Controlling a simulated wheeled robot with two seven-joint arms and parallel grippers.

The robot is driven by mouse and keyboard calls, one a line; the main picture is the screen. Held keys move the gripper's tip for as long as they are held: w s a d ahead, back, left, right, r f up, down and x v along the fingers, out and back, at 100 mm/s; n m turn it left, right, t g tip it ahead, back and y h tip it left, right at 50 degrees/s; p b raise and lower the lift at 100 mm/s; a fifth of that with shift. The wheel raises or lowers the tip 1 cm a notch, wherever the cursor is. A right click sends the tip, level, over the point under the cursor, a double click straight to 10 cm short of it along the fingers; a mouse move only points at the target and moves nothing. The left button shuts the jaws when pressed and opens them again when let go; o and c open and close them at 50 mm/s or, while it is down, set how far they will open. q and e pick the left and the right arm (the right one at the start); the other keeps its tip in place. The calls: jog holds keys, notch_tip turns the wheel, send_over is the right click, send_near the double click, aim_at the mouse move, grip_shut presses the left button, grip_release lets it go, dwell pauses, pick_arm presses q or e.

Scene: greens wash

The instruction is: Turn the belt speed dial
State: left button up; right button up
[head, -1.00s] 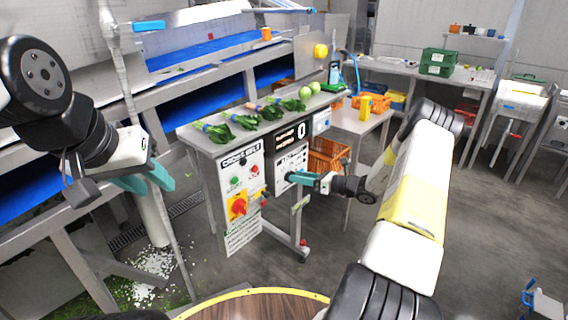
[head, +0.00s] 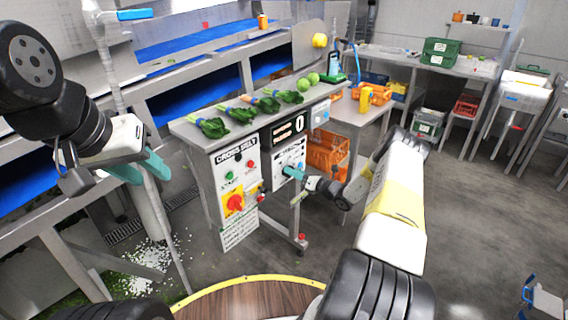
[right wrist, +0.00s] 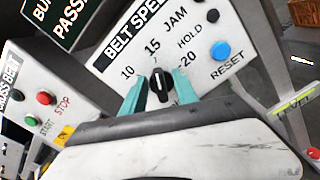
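The belt speed dial (right wrist: 158,85) is a black knob on a white panel (right wrist: 215,75) marked 10, 15 and 20. Its pointer is upright, roughly toward 15. My right gripper (right wrist: 160,92) has its teal fingers on either side of the knob, with narrow gaps visible. In the head view my right gripper (head: 291,172) is at the panel's front and hides the dial. The display (head: 290,129) above reads 0. My left gripper (head: 143,171) is at the left, empty, its teal fingers apart, away from the panel.
A blue reset button (right wrist: 220,50) and a small black hold knob (right wrist: 213,15) sit right of the dial. The cross belt panel (head: 237,187), with a red-yellow switch (head: 235,203), stands to the left. Leafy greens (head: 243,115) lie on the top. Open floor is at right.

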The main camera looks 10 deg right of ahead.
jog(key=shift+c, duration=0.3)
grip_shut()
jog(key=shift+n, duration=0.3)
jog(key=n, duration=0.7)
jog(key=a+n, duration=0.1)
jog(key=n, duration=0.7)
jog(key=s+f+n, duration=0.1)
jog(key=n, duration=0.7)
jog(key=shift+s+a+f, duration=0.1)
jog(key=shift+a, duration=0.15)
jog(key=shift+n, duration=0.3)
